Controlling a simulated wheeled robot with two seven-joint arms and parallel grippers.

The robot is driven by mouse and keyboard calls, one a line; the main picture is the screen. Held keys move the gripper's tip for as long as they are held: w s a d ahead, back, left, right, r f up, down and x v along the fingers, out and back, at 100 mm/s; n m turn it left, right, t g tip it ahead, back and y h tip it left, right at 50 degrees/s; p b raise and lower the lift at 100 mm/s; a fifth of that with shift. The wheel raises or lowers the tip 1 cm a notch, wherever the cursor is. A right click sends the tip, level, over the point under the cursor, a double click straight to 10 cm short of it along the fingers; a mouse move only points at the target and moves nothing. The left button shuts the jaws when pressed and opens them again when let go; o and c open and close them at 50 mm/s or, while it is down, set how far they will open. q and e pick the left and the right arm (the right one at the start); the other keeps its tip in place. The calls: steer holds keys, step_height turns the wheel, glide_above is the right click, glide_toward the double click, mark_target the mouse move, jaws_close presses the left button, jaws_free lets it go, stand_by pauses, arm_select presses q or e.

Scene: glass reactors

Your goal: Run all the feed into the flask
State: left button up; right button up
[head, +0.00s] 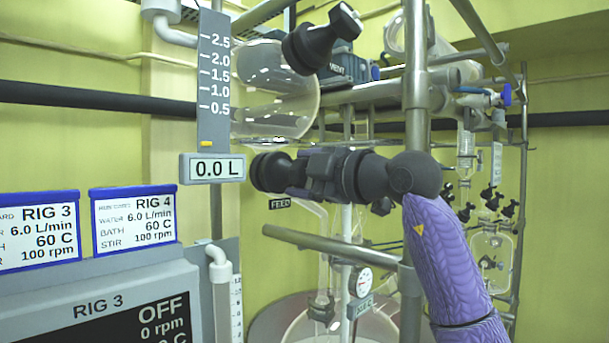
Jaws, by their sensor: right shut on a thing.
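The feed vessel (270,95) is a clear glass bulb at upper middle and looks empty. Its upright scale (213,70) has a yellow marker below 0.5, and the readout (212,167) shows 0.0 L. Below it is a black valve knob (268,172) above the FEED label (283,203). My right gripper (292,175) reaches in from the right on a purple-sleeved arm and is shut on this knob. The wrist and fingers hide part of the valve. The large glass flask (300,325) shows only partly at the bottom. My left gripper is not in view.
A metal post (415,90) and rail (325,243) stand close to my right wrist. More glassware (490,250) is at right.

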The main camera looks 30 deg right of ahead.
steer(key=m, duration=0.3)
steer(key=shift+f+m, duration=0.15)
steer(key=shift+m, duration=0.25)
steer(key=m, duration=0.3)
steer(key=shift+m, duration=0.3)
steer(key=m, duration=0.4)
steer(key=shift+m, duration=1.3)
steer(key=shift+m, duration=0.3)
steer(key=o, duration=1.2)
steer(key=shift+c, duration=0.2)
